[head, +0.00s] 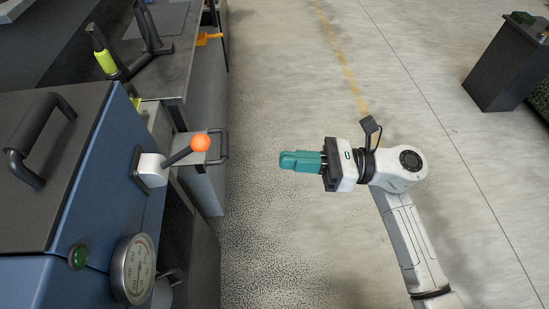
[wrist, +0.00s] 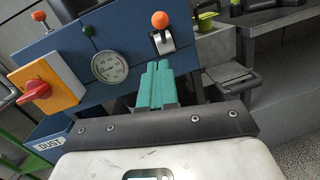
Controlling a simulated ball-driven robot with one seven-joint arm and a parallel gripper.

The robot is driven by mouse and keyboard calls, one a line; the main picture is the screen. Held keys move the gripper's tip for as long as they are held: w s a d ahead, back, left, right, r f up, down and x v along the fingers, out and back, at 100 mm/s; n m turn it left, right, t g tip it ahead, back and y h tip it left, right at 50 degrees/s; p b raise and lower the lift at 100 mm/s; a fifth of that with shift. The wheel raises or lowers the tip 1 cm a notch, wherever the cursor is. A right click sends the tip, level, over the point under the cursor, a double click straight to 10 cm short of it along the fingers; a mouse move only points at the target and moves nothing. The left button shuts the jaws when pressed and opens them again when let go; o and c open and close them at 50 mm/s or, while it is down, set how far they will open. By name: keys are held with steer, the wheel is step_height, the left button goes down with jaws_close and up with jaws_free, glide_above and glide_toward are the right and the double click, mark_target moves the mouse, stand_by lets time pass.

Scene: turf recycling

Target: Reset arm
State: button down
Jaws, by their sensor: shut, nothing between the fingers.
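My gripper (head: 284,160) has teal fingers closed together with nothing between them. In the head view it hangs over open floor, pointing left toward the blue machine (head: 101,190) and well clear of it. In the wrist view the shut fingers (wrist: 156,66) show in front of the machine's blue panel (wrist: 128,35). My arm reaches up from the lower right of the head view.
The machine carries a lever with an orange ball (head: 201,142), a round gauge (head: 134,268) and a green button (head: 79,256). A red knob on an orange box (wrist: 38,89) shows too. A grey bin (head: 505,65) stands far right. The floor between is clear.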

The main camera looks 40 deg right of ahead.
steer(key=shift+s+d, duration=0.25)
steer(key=shift+s, duration=0.05)
steer(key=w+d+r+m+t+h, duration=0.35)
steer(key=d+m+t+h, duration=0.2)
steer(key=m, duration=0.35)
steer(key=w+d+r+m+t+h, duration=0.2)
steer(key=d+r+m+t+h, duration=0.25)
steer(key=m+h, duration=0.35)
steer(key=s+d+f+m+g+h+p, duration=0.15)
steer(key=d+f+m+g+h, duration=0.6)
steer(key=m, duration=0.85)
step_height(320, 180, down, 8)
steer(key=s+m+g, duration=0.3)
steer(key=m+g, duration=0.2)
steer(key=m, duration=0.1)
steer(key=s+a+f+m+g+y+p, duration=0.1)
steer(key=s+a+f+m+g+y, duration=0.4)
steer(key=s+a+f+g+y, duration=0.2)
steer(key=s+a+f+g, duration=0.2)
steer(key=s+a+f, duration=0.2)
steer(key=s+a, duration=0.2)
steer(key=shift+s+a+f, duration=0.25)
steer(key=shift+s+a, duration=0.1)
steer(key=shift+a, duration=0.85)
